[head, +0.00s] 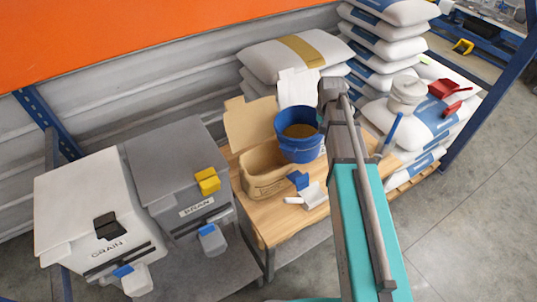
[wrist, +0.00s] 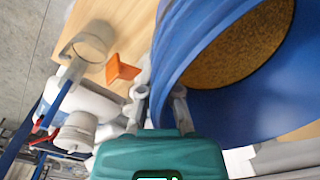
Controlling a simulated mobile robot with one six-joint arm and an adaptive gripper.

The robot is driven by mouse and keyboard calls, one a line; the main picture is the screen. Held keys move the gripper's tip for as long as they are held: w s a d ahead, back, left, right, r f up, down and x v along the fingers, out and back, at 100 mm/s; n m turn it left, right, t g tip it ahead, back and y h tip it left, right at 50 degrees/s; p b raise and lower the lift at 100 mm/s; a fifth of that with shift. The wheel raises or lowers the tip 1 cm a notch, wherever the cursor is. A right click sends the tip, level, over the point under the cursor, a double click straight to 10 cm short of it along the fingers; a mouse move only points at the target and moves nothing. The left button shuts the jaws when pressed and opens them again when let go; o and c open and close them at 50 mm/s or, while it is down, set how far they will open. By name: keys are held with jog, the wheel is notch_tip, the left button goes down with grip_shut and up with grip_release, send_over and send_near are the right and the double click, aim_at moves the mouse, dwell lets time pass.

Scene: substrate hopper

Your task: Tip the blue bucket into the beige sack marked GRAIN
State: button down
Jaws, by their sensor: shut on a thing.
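The blue bucket (head: 300,152) is beside the right end of the beige sack (head: 262,188) in the head view. It looks about upright, with brown grain-like material (head: 299,131) inside. I cannot tell whether its base touches the bench. The sack stands open with its top flap raised behind; its marking is too small to read. My gripper (wrist: 160,105) is shut on the bucket's wall at the rim in the wrist view. The bucket (wrist: 200,45) fills the right of that view, its contents showing. In the head view my arm hides most of the gripper.
The wooden bench (head: 262,222) carries a white scoop-like item (head: 313,196) with a blue part, in front of the bucket. A white GRAIN bin (head: 95,205) and a grey BRAN bin (head: 178,170) stand left. Stacked white sacks (head: 390,45) stand behind and right. An orange piece (wrist: 122,70) lies nearby.

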notch_tip(320, 180, up, 4)
jog(key=h+p, duration=0.2)
jog(key=p, duration=0.1)
jog(key=shift+r+h, duration=0.2)
jog(key=shift+h, duration=0.1)
jog(key=shift+a+r+t+h+b, duration=0.5)
jog(key=shift+a+r+h+b, duration=0.3)
jog(key=shift+a+r+h, duration=2.7)
jog(key=shift+s+a+f+h+b, duration=0.2)
jog(key=shift+a+f+h+b, duration=0.35)
jog(key=shift+a+h+b, duration=1.45)
jog(key=shift+s+a+f+h+b, duration=0.15)
jog(key=shift+a+f+h+b, duration=0.7)
jog(key=shift+b, duration=2)
jog(key=shift+s+a+f+h+b, duration=0.2)
jog(key=shift+a+f+h+b, duration=0.1)
jog(key=shift+a+h+b, duration=1.8)
jog(key=shift+d+b, duration=0.3)
jog(key=shift+b, duration=0.35)
jog(key=shift+s+a+t+h+b, duration=0.1)
jog(key=shift+a+t+h+b, duration=0.2)
jog(key=shift+a+h+b, duration=0.4)
jog(key=shift+a, duration=0.15)
